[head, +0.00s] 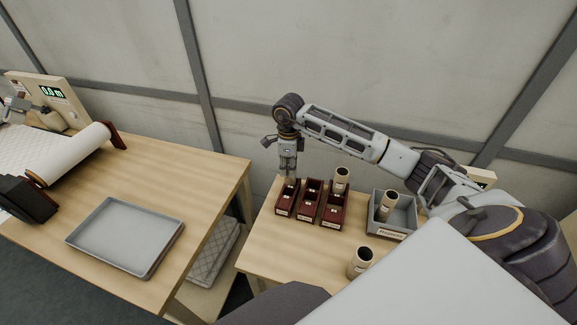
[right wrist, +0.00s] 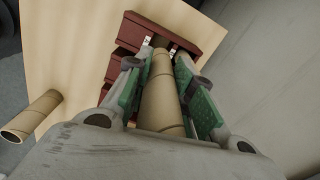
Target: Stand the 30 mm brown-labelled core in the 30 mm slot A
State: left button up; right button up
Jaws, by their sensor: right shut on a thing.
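My right gripper (head: 288,172) points down over the leftmost of the dark-red slot blocks (head: 286,201) in the head view. In the right wrist view, the right gripper (right wrist: 158,75) is shut on a tan cardboard core (right wrist: 161,92), with a green-padded finger on each side. The core's far end is at the red block (right wrist: 190,33); I cannot tell how deep it sits in the slot. The core's label colour and the slot lettering are too small to read. My left gripper is not in view.
Another core (head: 341,178) stands at the rightmost red block (head: 331,215). One core (head: 388,203) leans in a grey labelled bin (head: 405,217). A further core (head: 360,262) stands near the front. A grey tray (head: 125,237) and a white roll (head: 75,153) are on the left table.

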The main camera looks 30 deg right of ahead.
aim_at(288, 182)
jog(key=shift+f+b, duration=0.85)
jog(key=shift+f, duration=0.85)
jog(key=shift+f+b, duration=0.75)
jog(key=shift+f, duration=0.3)
jog(key=shift+f+b, duration=0.6)
jog(key=shift+f, duration=0.2)
jog(key=shift+f+b, duration=0.8)
jog(key=shift+f, duration=0.5)
jog(key=o, duration=0.9)
jog(key=shift+o, duration=0.4)
jog(key=shift+r, duration=0.25)
jog(key=shift+w+r, duration=0.1)
jog(key=shift+r, duration=0.55)
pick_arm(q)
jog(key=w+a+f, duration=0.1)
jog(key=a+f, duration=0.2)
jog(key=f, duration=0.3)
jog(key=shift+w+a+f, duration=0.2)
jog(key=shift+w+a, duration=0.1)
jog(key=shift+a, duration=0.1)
pick_arm(e)
notch_tip(288, 182, up, 10)
jog(key=shift+r, duration=0.1)
